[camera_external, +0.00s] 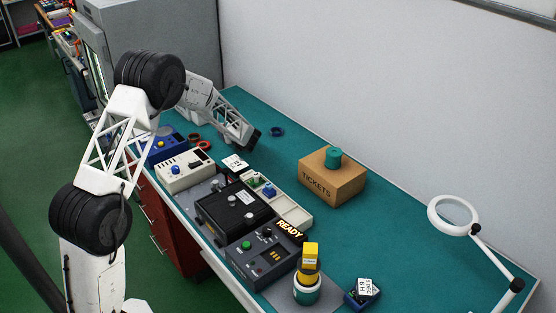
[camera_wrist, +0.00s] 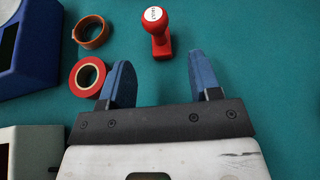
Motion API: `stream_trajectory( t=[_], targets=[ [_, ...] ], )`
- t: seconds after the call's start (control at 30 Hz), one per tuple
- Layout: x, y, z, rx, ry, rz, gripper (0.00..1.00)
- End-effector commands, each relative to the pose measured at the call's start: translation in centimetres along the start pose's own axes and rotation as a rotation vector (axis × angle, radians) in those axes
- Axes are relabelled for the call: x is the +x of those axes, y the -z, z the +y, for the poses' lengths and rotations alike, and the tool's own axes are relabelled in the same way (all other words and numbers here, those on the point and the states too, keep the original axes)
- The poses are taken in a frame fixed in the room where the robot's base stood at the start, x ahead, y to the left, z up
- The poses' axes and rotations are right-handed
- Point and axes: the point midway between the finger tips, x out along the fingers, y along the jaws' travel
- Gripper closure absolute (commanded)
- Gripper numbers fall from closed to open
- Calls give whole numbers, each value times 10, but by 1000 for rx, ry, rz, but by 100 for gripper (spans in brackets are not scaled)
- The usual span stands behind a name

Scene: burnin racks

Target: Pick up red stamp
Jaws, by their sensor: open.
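The red stamp (camera_wrist: 161,44) stands on the teal table in the wrist view, with a round red knob bearing a white label on top and a red block below. My gripper (camera_wrist: 160,72) is open and empty, its two blue fingers spread apart. The stamp lies just beyond the fingertips, roughly centred between them and apart from both. In the external view my gripper (camera_external: 252,140) hangs over the table's far left part. I cannot make out the stamp there; the arm seems to hide it.
A red tape roll (camera_wrist: 87,77) lies close to the left finger, with a brown ring (camera_wrist: 91,30) behind it. A blue device (camera_wrist: 28,50) stands at left. The table right of the stamp is clear. A tickets box (camera_external: 332,183) stands farther right in the external view.

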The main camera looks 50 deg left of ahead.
Motion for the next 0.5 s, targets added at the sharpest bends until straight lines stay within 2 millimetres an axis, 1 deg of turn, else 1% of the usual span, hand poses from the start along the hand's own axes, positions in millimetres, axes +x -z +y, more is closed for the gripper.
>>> stream_trajectory(
  t=[0.17,0.27,0.5],
  targets=[
    [0,0,0,-1,0,0,43],
    [3,0,0,-1,-1,1,43],
    [22,0,1,-2,-2,0,43]
  ],
)
